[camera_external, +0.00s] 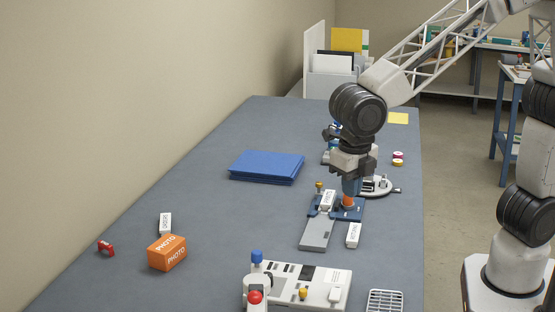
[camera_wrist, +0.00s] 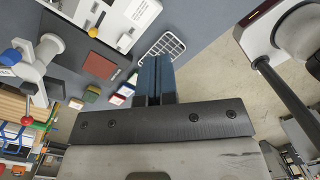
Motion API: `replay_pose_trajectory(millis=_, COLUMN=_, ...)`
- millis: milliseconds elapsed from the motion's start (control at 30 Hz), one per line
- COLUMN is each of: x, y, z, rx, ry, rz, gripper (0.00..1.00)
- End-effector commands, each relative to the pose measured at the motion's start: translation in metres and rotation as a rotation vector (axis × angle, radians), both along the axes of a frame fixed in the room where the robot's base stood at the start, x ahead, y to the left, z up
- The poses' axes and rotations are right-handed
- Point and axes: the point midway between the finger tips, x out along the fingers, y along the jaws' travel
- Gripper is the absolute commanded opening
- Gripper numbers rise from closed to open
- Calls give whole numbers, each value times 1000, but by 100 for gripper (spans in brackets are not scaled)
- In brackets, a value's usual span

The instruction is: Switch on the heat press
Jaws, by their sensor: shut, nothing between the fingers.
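My gripper (camera_external: 350,190) points down over the right middle of the table, shut and empty, its blue fingers just above or touching an orange part (camera_external: 348,201) on a small dark-blue base (camera_external: 349,212); I cannot tell whether they touch. In the wrist view the shut blue fingers (camera_wrist: 154,62) show at centre. I cannot tell for certain which device is the heat press. A white machine (camera_external: 325,277) with slots, a yellow knob and a white switch-like piece stands at the near edge. Beside it is a white post device with a blue knob (camera_external: 257,256) and red ball (camera_external: 255,297).
A grey plate (camera_external: 317,234) and white labelled blocks (camera_external: 353,235) lie close to my gripper. A wire rack (camera_external: 385,301) is at the near right. The middle-left table is clear.

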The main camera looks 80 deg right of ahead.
Motion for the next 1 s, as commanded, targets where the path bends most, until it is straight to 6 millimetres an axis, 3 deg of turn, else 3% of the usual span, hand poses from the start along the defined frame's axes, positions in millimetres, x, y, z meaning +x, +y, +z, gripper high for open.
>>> replay_pose_trajectory(millis=300, x=8, y=73, z=-27, rx=-38, ry=57, rz=390, gripper=0)
replay_pose_trajectory(millis=500, x=8, y=105, z=-40, rx=-54, ry=83, rz=565, gripper=0)
replay_pose_trajectory(millis=700, x=8, y=118, z=-45, rx=-60, ry=95, rz=642, gripper=0)
replay_pose_trajectory(millis=1000, x=8, y=120, z=-46, rx=-61, ry=97, rz=651, gripper=0)
